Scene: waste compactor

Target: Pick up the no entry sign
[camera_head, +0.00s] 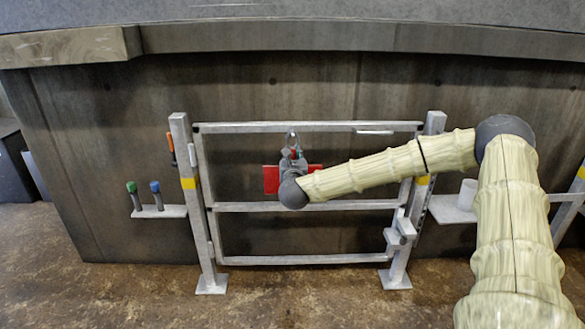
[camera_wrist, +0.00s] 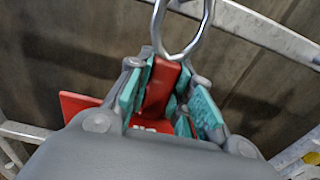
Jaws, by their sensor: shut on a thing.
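The no entry sign (camera_head: 271,180) is a red plate at the upper middle of the metal gate, largely hidden behind my gripper in the head view. In the wrist view its red plate (camera_wrist: 80,106) shows at the left, and a red upright part (camera_wrist: 160,88) stands between my teal finger pads. A metal hook or loop (camera_wrist: 182,30) rises above it, close to the gate's top rail. My gripper (camera_head: 292,155) is shut on the red upright part of the sign. The sign's face is mostly hidden.
The metal gate (camera_head: 308,206) stands before a dark wall. A left shelf (camera_head: 160,212) holds a green-topped and a blue-topped tool. A right shelf (camera_head: 450,210) holds a white cup (camera_head: 467,194). An overhead ledge (camera_head: 300,36) runs above. The floor in front is clear.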

